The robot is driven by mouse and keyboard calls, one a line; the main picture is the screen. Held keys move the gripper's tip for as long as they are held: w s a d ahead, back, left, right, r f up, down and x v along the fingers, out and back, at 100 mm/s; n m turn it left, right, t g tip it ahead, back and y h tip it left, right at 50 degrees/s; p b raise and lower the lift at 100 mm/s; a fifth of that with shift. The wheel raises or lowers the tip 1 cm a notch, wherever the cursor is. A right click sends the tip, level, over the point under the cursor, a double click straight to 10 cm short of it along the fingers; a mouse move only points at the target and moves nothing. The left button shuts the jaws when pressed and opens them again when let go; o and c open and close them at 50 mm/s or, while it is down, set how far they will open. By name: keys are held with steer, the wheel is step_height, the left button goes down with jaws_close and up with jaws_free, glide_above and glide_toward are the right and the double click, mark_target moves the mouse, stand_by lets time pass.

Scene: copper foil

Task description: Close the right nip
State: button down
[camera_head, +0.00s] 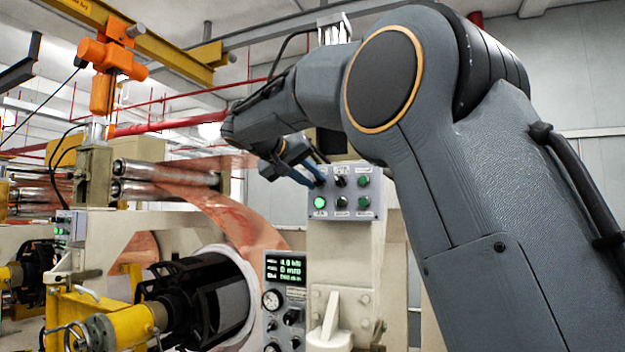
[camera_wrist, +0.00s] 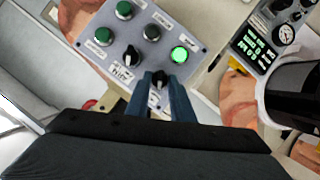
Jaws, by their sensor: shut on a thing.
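A grey control panel (camera_head: 331,211) on a pale machine post carries two black selector knobs and several green buttons. My gripper (camera_head: 317,183) is at the panel's upper left. In the wrist view my gripper's blue fingers (camera_wrist: 160,77) are shut on a black knob (camera_wrist: 158,84) at the panel edge. The second black knob (camera_wrist: 131,56) is beside it, free, with a label whose last word seems to read "nip". A green button (camera_wrist: 179,54) near the held knob is lit. The held knob's own label is hidden by the fingers.
Below the panel stands a gauge box (camera_head: 284,300) with a green digital readout. Copper foil (camera_head: 215,205) runs from the metal rollers (camera_head: 140,170) down to a large black-cored roll (camera_head: 205,310) at left. A white lever (camera_head: 330,320) is below the panel.

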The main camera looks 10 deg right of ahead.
steer(key=c, duration=1.9)
jaws_free()
steer(key=shift+a, duration=0.1)
steer(key=b+v, duration=0.2)
steer(key=v, duration=0.5)
steer(key=shift+s+a+r, duration=0.2)
steer(key=shift+a, duration=0.05)
steer(key=s+d+f+n+g+y, duration=0.2)
steer(key=f+y, duration=0.1)
steer(key=f, duration=1.4)
steer(key=s+d+f+n+g+y, duration=0.2)
steer(key=f+n, duration=0.1)
steer(key=f, duration=1.4)
steer(key=s+d+f+m+g+y, duration=0.2)
steer(key=s+f+g+y, duration=0.2)
steer(key=s+f, duration=2.3)
steer(key=shift+f+g+y, duration=0.4)
steer(key=shift+y, duration=0.4)
